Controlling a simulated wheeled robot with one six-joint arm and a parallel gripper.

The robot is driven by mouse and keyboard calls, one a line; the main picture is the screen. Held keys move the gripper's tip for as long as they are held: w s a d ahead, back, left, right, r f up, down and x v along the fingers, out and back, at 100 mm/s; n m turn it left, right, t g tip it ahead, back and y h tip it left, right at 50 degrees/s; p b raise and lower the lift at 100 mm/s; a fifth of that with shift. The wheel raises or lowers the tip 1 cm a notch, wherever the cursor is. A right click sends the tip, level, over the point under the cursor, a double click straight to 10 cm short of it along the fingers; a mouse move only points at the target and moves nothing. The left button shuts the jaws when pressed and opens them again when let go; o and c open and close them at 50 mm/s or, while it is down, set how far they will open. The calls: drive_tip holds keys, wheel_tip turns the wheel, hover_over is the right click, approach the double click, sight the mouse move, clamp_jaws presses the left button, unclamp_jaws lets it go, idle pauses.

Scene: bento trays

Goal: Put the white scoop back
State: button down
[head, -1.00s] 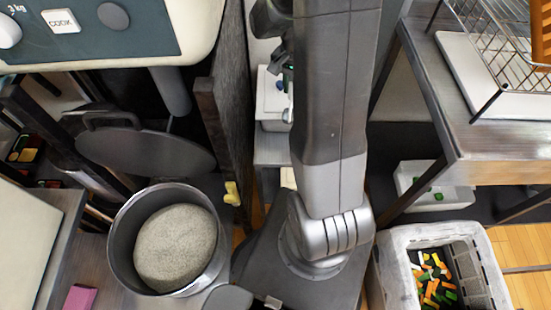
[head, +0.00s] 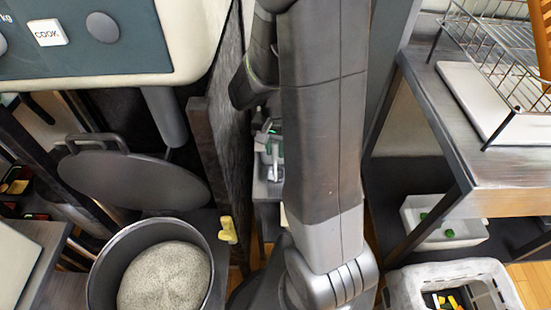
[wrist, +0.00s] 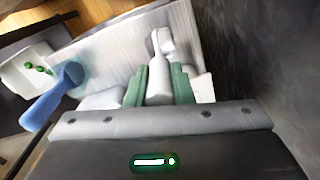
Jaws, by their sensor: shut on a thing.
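My gripper (wrist: 160,88) is shut on the white scoop (wrist: 158,76), whose handle sits between the green fingers in the wrist view. The scoop's small bowl end points away from the gripper, above a pale grey surface (wrist: 115,60). I cannot tell whether it touches that surface. In the head view my gripper (head: 268,145) is partly hidden by my arm, and the white scoop (head: 273,182) shows just below it. A blue scoop (wrist: 48,103) lies to the left in the wrist view, apart from my gripper.
A white tray with green pieces (wrist: 22,70) is at the left of the wrist view. A dark panel (head: 220,140) stands close left of my gripper. A pot (head: 105,270) of pale grains is lower left. A grey crate (head: 400,290) and a metal table (head: 455,150) are right.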

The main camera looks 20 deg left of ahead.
sight(275, 156)
drive_tip(key=shift+f, duration=1.7)
drive_tip(key=shift+f+b, duration=0.15)
drive_tip(key=shift+b, duration=0.25)
drive_tip(key=c, duration=1.3)
unclamp_jaws()
drive_tip(key=shift+o, duration=0.2)
wheel_tip(275, 156, up, 12)
drive_tip(key=shift+r+p, duration=0.2)
drive_tip(key=shift+p, duration=1)
